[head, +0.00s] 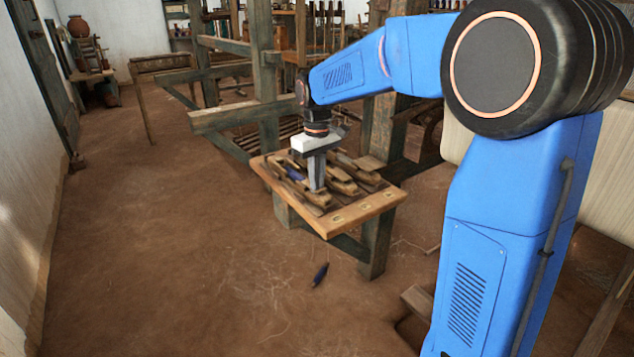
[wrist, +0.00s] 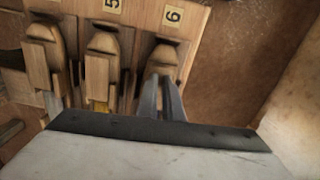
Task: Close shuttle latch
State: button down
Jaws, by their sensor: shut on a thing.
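Wooden shuttles lie side by side on a small bench (head: 368,208) in the head view. My gripper (head: 316,188) points straight down at the near left shuttle. In the wrist view, my gripper (wrist: 162,78) has its two fingers close together at the shuttle (wrist: 164,57) below the label 6 (wrist: 173,16). It is shut on a small part of that shuttle. The fingers hide this part, so I cannot tell the latch's position. The shuttle below the label 5 (wrist: 103,42) and another shuttle (wrist: 42,60) lie to its left, apart from the fingers.
A dark blue piece (head: 320,274) lies on the earth floor in front of the bench. The loom frame (head: 265,80) stands behind the bench. A pale wall runs along the left. The floor to the left of the bench is open.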

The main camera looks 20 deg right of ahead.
jog(key=shift+m, duration=0.4)
jog(key=c, duration=2.2)
grip_release()
notch_tip(320, 180, up, 17)
jog(key=shift+r, duration=0.2)
jog(key=shift+s, duration=0.1)
